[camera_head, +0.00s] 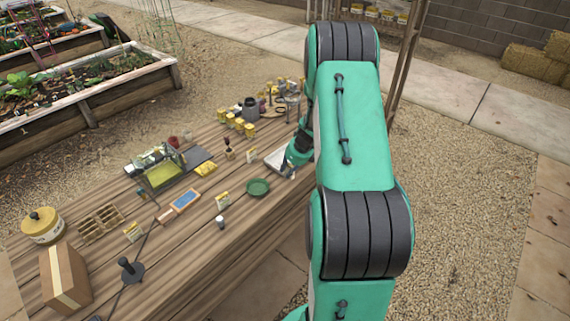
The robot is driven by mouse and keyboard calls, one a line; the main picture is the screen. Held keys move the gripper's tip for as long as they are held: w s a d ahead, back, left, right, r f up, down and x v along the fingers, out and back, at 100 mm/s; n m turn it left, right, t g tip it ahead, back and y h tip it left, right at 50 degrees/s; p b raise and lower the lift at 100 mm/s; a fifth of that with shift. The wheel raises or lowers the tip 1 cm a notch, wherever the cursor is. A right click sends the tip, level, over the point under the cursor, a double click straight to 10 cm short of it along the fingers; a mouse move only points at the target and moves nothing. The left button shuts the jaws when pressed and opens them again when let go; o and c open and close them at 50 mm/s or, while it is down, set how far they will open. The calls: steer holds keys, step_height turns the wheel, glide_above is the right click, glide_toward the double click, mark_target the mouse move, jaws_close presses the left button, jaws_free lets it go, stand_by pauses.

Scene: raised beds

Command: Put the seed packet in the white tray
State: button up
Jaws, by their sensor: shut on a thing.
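The white tray (274,160) lies on the wooden table near its right edge, partly hidden by my arm. My gripper (289,173) is low over the tray's near right part. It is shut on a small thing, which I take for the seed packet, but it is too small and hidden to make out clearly. I cannot tell whether it touches the tray. Small yellow-and-white packets or cards stand elsewhere on the table: one left of the tray (251,155), one nearer the front (222,201) and one further left (132,231).
A green dish (258,187) sits just in front of the tray. Yellow boxes (239,125) and a grey can (250,109) stand behind it. A blue-faced tool (186,200), a wooden block (65,276) and a yellow-lidded tub (42,225) lie further left. Bare table shows at front centre.

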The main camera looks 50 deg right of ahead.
steer(key=w+d, duration=0.4)
steer(key=w+d+f, duration=0.1)
steer(key=w+d, duration=0.1)
steer(key=w, duration=0.1)
steer(key=shift+b, duration=0.4)
steer(key=shift+f+b, duration=0.55)
steer(key=shift+f, duration=1.15)
steer(key=shift+f, duration=0.1)
steer(key=o, duration=0.9)
steer(key=shift+o, duration=0.2)
steer(key=p+v, duration=0.2)
steer(key=v, duration=1)
